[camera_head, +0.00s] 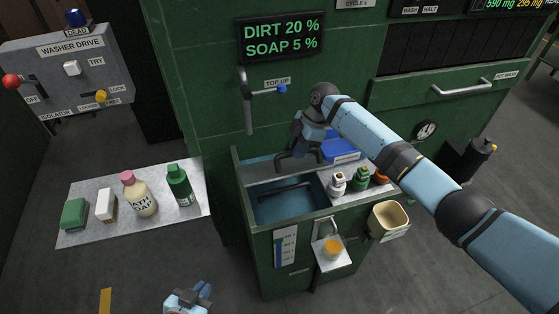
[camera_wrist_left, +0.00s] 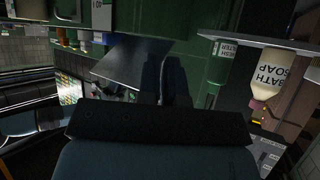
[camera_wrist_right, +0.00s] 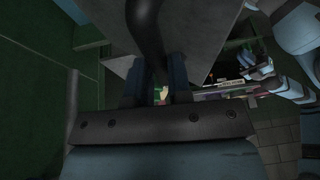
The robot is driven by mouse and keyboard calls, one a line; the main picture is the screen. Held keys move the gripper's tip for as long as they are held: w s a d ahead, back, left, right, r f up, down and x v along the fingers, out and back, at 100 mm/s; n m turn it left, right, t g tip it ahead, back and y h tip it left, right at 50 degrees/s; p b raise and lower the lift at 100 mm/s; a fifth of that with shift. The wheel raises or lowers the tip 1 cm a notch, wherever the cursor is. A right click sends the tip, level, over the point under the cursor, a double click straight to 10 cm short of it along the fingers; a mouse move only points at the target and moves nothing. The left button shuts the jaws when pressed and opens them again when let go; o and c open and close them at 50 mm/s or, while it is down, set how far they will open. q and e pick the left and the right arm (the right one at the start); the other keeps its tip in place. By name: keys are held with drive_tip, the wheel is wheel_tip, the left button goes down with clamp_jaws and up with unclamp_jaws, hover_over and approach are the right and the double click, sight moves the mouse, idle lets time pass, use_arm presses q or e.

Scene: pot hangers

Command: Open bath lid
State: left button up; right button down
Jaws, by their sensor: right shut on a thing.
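The green bath (camera_head: 262,232) stands in the middle of the head view, with blue liquid visible inside. Its grey lid (camera_head: 262,171) appears tilted up at the back of the opening. My right gripper (camera_head: 298,150) is shut on the lid's dark handle; the right wrist view shows the curved handle (camera_wrist_right: 148,28) between the fingers and the lid's grey plate (camera_wrist_right: 205,30) close by. A dark bar shape shows in the bath; I cannot tell if it is a reflection.
A grey shelf (camera_head: 90,225) left of the bath holds a bath soap bottle (camera_head: 139,197), a green bottle (camera_head: 180,186) and boxes. Small bottles (camera_head: 360,179) and a blue tray (camera_head: 340,148) sit right of the opening.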

use_arm(q)
drive_tip(key=w+m+t, duration=0.1)
drive_tip(key=w+m, duration=0.1)
drive_tip(key=w, duration=0.1)
drive_tip(key=w+m+t, duration=0.2)
drive_tip(key=w+m, duration=0.1)
drive_tip(key=w, duration=0.1)
drive_tip(key=w+m+t+h, duration=0.1)
drive_tip(key=w+m+t, duration=0.1)
drive_tip(key=w+m, duration=0.1)
drive_tip(key=shift+w+a+r, duration=0.1)
drive_tip(key=shift+w+a, duration=0.05)
drive_tip(key=shift+w, duration=0.45)
clamp_jaws()
use_arm(e)
drive_tip(key=shift+f, duration=0.25)
use_arm(q)
drive_tip(key=w+d+r+m+t+h, duration=0.1)
drive_tip(key=w+d+r+m+h, duration=0.3)
drive_tip(key=m, duration=0.7)
drive_tip(key=w+d+r+m+t+h, duration=0.1)
drive_tip(key=w+d+r+m+h, duration=0.3)
drive_tip(key=w+m+h, duration=0.3)
drive_tip(key=shift+w+d+m+h, duration=0.3)
drive_tip(key=shift+m+h, duration=0.3)
drive_tip(key=shift+m, duration=2.1)
drive_tip(key=shift+r, duration=0.1)
